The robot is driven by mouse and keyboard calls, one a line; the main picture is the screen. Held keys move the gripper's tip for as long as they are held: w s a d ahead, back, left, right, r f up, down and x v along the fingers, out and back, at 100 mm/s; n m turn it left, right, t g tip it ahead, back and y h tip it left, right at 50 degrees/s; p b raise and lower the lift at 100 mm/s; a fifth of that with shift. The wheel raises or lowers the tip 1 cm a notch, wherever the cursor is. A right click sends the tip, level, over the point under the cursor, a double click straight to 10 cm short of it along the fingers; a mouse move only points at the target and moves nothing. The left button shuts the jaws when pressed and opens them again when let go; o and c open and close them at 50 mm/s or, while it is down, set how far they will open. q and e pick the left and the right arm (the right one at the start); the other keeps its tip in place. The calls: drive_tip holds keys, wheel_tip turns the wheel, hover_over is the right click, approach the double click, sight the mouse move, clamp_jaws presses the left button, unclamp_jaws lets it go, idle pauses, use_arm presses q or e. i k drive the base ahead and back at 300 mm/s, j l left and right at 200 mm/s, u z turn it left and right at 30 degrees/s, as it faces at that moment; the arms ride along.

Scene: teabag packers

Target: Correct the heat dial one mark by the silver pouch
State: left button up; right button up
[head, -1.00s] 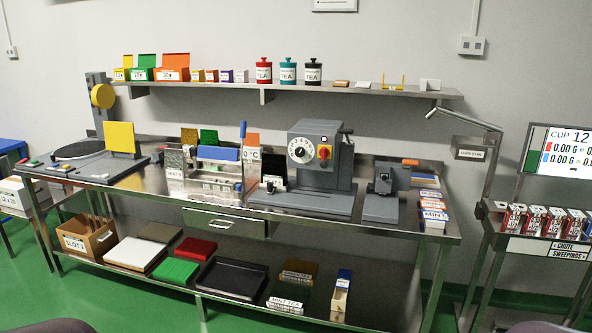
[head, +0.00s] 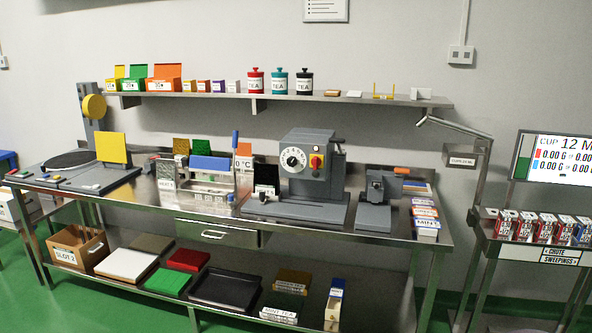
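A round dial (head: 293,159) with white markings around its edge is on the front of the grey machine (head: 318,150) at the middle of the bench. I cannot read its setting. Left of it stands a sealer-like device with a blue bar (head: 211,163) and an upright blue-tipped lever (head: 235,142). Neither of my grippers shows.
A red knob on a yellow plate (head: 316,161) sits beside the dial. A smaller grey device (head: 377,200) and stacked labelled boxes (head: 425,221) stand to the right. The shelf above (head: 200,95) holds tins and boxes. The bench front (head: 160,207) is mostly clear.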

sight(291, 162)
drive_tip(key=i+z, duration=0.25)
drive_tip(key=i, duration=0.35)
drive_tip(key=i+j+z, duration=0.2)
drive_tip(key=i, duration=0.35)
